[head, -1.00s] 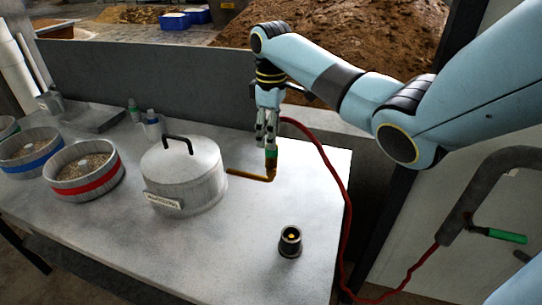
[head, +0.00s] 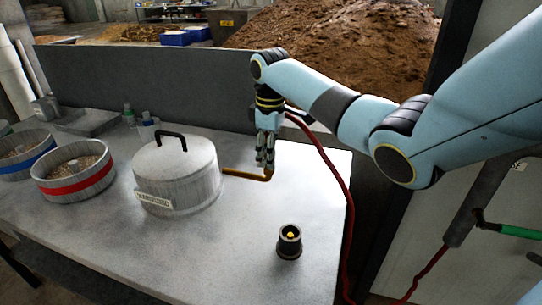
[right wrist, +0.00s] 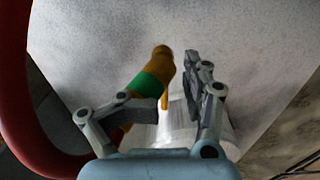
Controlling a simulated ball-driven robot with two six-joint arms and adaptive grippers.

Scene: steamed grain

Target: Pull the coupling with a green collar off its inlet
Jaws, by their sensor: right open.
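The coupling with a green collar (right wrist: 151,84) shows in the right wrist view, joined to the red hose (right wrist: 17,90) and meeting the brass inlet pipe (right wrist: 163,56). In the head view the coupling is mostly hidden behind my right gripper (head: 265,158), and the bent brass pipe (head: 247,175) runs from the pot to below the fingers. My right gripper is open, pointing down, and its fingers also show in the right wrist view (right wrist: 178,98). The coupling lies between the fingers, nearer the left one; contact is unclear. My left gripper is out of view.
A lidded metal pot (head: 178,172) stands left of the pipe. A dark cylindrical fitting with a yellow centre (head: 289,241) stands at the table's front right. Red-banded (head: 75,183) and blue-banded tubs of grain stand at left. The red hose hangs over the table's right edge (head: 345,190).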

